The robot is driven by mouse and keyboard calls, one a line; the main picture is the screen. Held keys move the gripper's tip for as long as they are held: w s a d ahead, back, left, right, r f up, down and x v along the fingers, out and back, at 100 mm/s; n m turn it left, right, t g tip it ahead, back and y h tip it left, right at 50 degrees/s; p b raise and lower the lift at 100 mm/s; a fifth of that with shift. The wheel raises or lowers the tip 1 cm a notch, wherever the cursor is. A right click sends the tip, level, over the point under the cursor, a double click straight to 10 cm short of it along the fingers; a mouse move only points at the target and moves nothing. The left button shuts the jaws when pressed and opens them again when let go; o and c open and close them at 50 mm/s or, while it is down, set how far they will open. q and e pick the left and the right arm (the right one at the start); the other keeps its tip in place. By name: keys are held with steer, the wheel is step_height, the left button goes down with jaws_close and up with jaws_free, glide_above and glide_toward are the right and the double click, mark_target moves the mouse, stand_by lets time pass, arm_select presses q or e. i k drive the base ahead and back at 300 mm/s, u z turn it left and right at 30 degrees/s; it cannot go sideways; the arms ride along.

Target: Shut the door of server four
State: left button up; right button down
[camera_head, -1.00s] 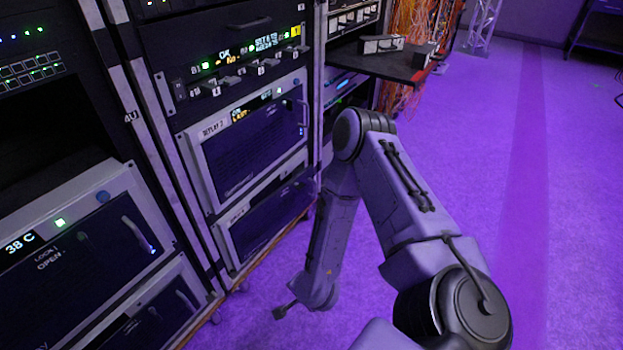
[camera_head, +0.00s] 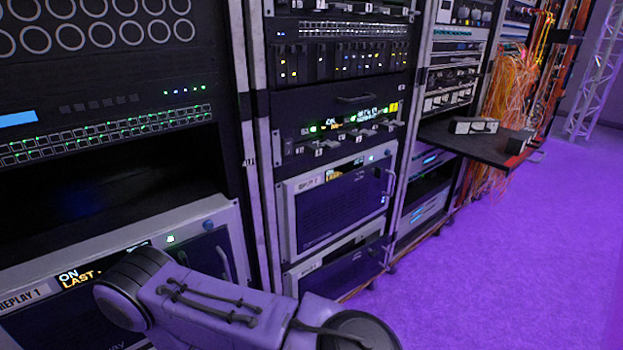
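No label reading four is legible, so I cannot tell which unit is server four. In the middle rack a light-framed server (camera_head: 340,208) has a dark front and a handle at its right; its front looks flush. A similar server (camera_head: 350,270) sits directly below, partly hidden at its lower left by my arm. In the left rack a server labelled REPLAY 1 (camera_head: 205,248) shows a lit display and a handle; my arm covers part of its front. No clearly swung-out door shows. One arm of mine crosses the bottom; neither gripper is in view.
A black shelf (camera_head: 470,140) juts out from the right rack with small grey boxes on it. Orange cables (camera_head: 520,70) hang beyond it. A truss (camera_head: 597,75) stands at the far right. The purple floor (camera_head: 500,265) at right is clear.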

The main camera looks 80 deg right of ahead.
mark_target(331, 282)
steer(key=u, duration=0.5)
steer(key=k, duration=1.5)
steer(key=z, duration=1.85)
steer(key=i, duration=1)
